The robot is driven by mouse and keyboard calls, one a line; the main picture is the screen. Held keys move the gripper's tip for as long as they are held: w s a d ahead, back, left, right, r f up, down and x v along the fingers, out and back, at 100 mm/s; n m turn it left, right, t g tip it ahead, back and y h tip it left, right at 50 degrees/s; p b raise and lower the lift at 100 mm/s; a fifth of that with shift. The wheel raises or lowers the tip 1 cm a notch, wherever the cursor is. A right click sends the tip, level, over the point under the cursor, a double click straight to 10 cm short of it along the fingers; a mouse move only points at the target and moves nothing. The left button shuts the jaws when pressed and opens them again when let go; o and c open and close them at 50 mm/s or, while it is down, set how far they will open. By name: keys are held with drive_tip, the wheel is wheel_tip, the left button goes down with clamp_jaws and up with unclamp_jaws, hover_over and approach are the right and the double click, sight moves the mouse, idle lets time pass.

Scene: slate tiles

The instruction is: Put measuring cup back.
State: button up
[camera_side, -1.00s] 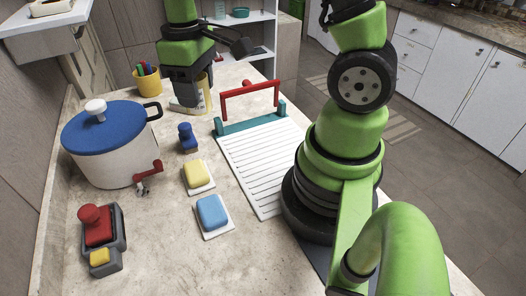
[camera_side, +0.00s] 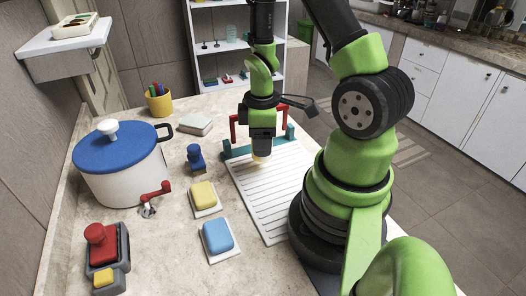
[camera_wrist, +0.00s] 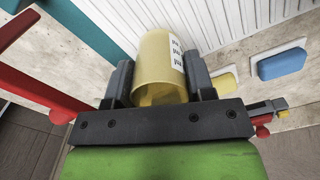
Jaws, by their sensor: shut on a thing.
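The measuring cup is a pale yellow cylinder with white labels and black marks (camera_wrist: 155,58). My gripper (camera_wrist: 160,76) is shut on it, one finger on each side, in the wrist view. In the side view my gripper (camera_side: 262,152) points down over the far end of the white ribbed board (camera_side: 268,205). Only a small yellow bit of the cup (camera_side: 257,158) shows there, the rest hidden by the gripper. I cannot tell whether the cup touches the board.
A red handle (camera_side: 233,127) on a teal bar (camera_side: 236,153) stands at the board's far end, close to my gripper.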

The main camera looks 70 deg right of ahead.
drive_tip(key=shift+f, duration=1.65)
drive_tip(key=shift+f, duration=0.15)
drive_tip(key=o, duration=0.9)
wheel_tip(320, 180, up, 12)
drive_tip(key=s+a+r+m+t+y, duration=0.1)
drive_tip(key=s+a+r+m+t, duration=0.1)
drive_tip(key=a+r, duration=0.4)
drive_tip(key=s+a+r+m+t, duration=0.2)
drive_tip(key=a+r+m+t, duration=0.3)
drive_tip(key=r, duration=0.4)
drive_tip(key=shift+a+r+m+y, duration=0.25)
drive_tip(key=shift+a+m+y, duration=0.2)
drive_tip(key=shift+a, duration=0.6)
drive_tip(key=shift+o, duration=0.4)
drive_tip(key=shift+s+a+r+m, duration=0.2)
drive_tip(key=shift+s+a+m, duration=0.05)
drive_tip(key=shift+a, duration=0.05)
